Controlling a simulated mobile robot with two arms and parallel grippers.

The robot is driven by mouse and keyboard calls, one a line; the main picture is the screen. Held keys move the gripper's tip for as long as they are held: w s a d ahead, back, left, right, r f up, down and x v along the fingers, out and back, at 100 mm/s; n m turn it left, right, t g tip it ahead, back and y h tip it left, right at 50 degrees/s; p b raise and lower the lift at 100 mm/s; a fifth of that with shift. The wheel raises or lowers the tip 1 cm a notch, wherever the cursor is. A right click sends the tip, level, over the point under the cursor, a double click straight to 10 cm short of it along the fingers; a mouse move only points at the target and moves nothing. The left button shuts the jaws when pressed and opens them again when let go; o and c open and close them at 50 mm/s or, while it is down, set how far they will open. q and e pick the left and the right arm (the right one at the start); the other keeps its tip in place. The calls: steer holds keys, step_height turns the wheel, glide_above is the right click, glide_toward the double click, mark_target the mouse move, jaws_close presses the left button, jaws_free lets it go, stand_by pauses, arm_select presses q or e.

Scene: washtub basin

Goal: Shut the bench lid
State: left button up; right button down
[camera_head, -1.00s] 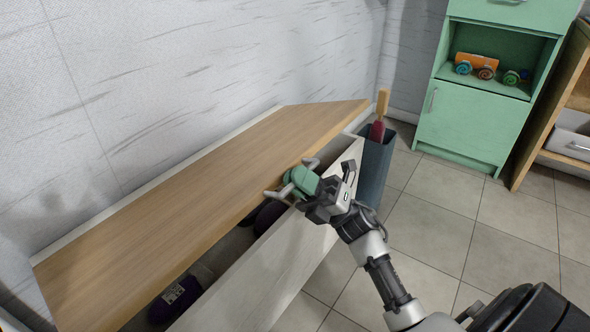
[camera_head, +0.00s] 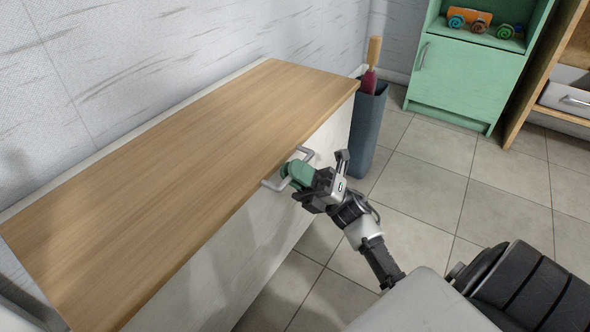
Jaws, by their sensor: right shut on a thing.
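The bench lid (camera_head: 170,170) is a long wooden board lying over the white bench body (camera_head: 255,240). Its front edge rests along the top of the bench front, with no gap showing and the inside hidden. A pale U-shaped handle (camera_head: 307,153) sticks out near the middle of the lid's front edge. My right gripper (camera_head: 293,174), with green fingertips, is at this handle and shut on it. The fingers cover part of the bar. My left gripper is not in view.
A dark blue bin (camera_head: 366,130) with a wooden-handled red thing stands by the bench's far end. A green cabinet (camera_head: 465,80) with a toy (camera_head: 470,20) and a wooden shelf unit (camera_head: 540,80) stand further back. Tiled floor (camera_head: 430,150) is free to the right.

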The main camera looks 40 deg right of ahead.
steer(key=shift+a+f, duration=0.1)
steer(key=shift+f, duration=0.3)
steer(key=c, duration=1.2)
jaws_free()
steer(key=p+v, duration=0.2)
steer(key=v, duration=0.8)
steer(key=shift+s+d+p, duration=0.2)
steer(key=shift+d+p, duration=0.15)
steer(key=shift+p, duration=0.05)
steer(key=shift+f, duration=0.1)
